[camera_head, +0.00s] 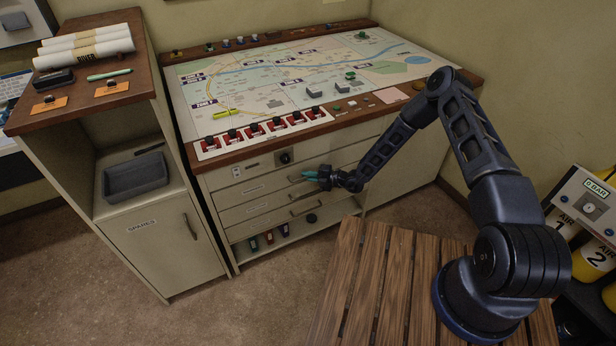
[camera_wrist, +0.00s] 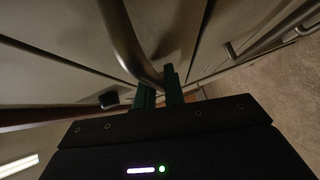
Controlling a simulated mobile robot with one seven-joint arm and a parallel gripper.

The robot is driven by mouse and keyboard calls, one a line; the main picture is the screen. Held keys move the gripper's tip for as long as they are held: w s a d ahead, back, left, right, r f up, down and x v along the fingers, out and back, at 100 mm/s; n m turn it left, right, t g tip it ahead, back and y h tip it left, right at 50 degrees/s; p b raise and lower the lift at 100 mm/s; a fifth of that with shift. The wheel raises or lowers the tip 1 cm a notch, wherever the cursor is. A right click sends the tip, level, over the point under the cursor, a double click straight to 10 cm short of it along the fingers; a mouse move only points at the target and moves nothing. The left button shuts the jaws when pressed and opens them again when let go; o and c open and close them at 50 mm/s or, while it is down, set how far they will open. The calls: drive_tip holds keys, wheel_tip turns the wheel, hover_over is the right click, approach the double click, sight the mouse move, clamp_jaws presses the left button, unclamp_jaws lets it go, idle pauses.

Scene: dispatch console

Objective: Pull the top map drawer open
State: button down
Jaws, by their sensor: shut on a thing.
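The map console's front has pale drawers with bar handles. The top map drawer (camera_head: 262,187) carries a small label and looks flush with the front. My gripper (camera_head: 311,176) is at this drawer's handle (camera_head: 296,180), coming from the right. In the wrist view the handle (camera_wrist: 124,42) is a curved metal bar running down between the green fingers of my gripper (camera_wrist: 159,84), which are shut on it. The fingers and wrist hide the handle's right end in the head view.
A second drawer handle (camera_head: 305,208) sits just below, above an open shelf (camera_head: 285,235) with small items. A key lock (camera_head: 285,157) is above. A slatted wooden platform (camera_head: 375,285) stands in front. The spares cabinet (camera_head: 150,235) is at left, with clear floor before it.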

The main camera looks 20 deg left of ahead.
drive_tip(key=s+d, duration=2.5)
drive_tip(key=shift+s+d, duration=0.35)
drive_tip(key=c, duration=1.8)
unclamp_jaws()
drive_tip(key=shift+o, duration=0.2)
drive_tip(key=d+r, duration=0.1)
drive_tip(key=d, duration=0.9)
drive_tip(key=shift+d+r, duration=0.25)
drive_tip(key=shift+d, duration=0.1)
drive_tip(key=shift+w, duration=0.1)
